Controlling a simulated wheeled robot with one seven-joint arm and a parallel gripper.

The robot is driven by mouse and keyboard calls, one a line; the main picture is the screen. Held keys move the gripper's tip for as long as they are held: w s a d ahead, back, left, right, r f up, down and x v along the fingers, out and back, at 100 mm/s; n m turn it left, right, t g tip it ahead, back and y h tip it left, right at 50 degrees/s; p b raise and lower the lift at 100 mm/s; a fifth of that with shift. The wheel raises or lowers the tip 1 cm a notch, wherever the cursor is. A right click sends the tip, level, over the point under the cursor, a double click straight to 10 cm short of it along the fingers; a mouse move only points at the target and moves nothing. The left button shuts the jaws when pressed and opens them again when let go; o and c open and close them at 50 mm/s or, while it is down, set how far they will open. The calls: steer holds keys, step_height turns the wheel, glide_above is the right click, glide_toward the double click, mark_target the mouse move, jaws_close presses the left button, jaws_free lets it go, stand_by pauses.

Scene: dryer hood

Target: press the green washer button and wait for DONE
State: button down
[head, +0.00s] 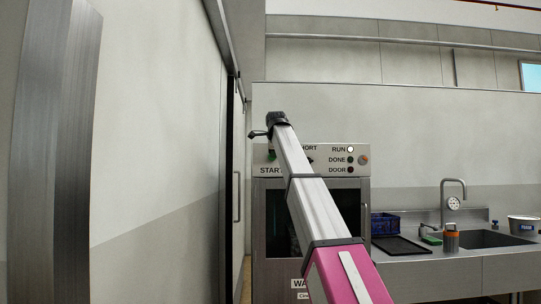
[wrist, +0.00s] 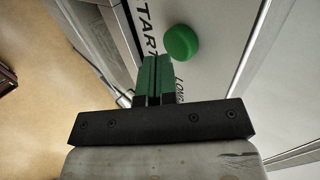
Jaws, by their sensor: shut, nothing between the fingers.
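The washer (head: 262,225) stands ahead with a dark window in its front, partly hidden behind my arm. On its top panel the RUN lamp (head: 350,149) shows bright white. The DONE lamp (head: 350,160) is dark green and the DOOR lamp (head: 350,170) is dark. The round green button (wrist: 180,43) shows clearly in the wrist view, beside the START lettering. In the head view my arm hides most of the button. My gripper (wrist: 156,62) is shut and empty. In the wrist view its fingertips appear just left of and below the button, with no contact visible.
A small orange-red knob (head: 364,159) sits right of the lamps. A counter (head: 440,275) to the right holds a blue crate (head: 385,223), a dark tray (head: 401,245), an orange-and-grey bottle (head: 450,238) and a sink with a tap (head: 453,190). A wall and door stand close on the left.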

steer(key=v, duration=1)
steer(key=shift+s, duration=0.5)
steer(key=d+f+n+g, duration=0.2)
steer(key=f+n, duration=0.1)
steer(key=f, duration=1.5)
steer(key=d+f+n+g, duration=0.1)
steer(key=d+f+n, duration=0.15)
steer(key=f, duration=1.45)
steer(key=d+f+n+g, duration=0.2)
steer(key=f+n, duration=0.1)
steer(key=f, duration=1.5)
steer(key=s+d+f+n+g, duration=0.1)
steer(key=s+d+f+n, duration=0.1)
steer(key=s+f, duration=0.7)
steer(key=s+d+f+n+g, duration=0.2)
steer(key=s+f+n, duration=0.2)
steer(key=s+f, duration=0.6)
steer(key=s+d+f+n+g, duration=0.1)
steer(key=s+d+f+n, duration=0.2)
steer(key=s+f, duration=0.7)
step_height(320, 180, down, 9)
steer(key=shift+r, duration=0.25)
steer(key=shift+s, duration=0.15)
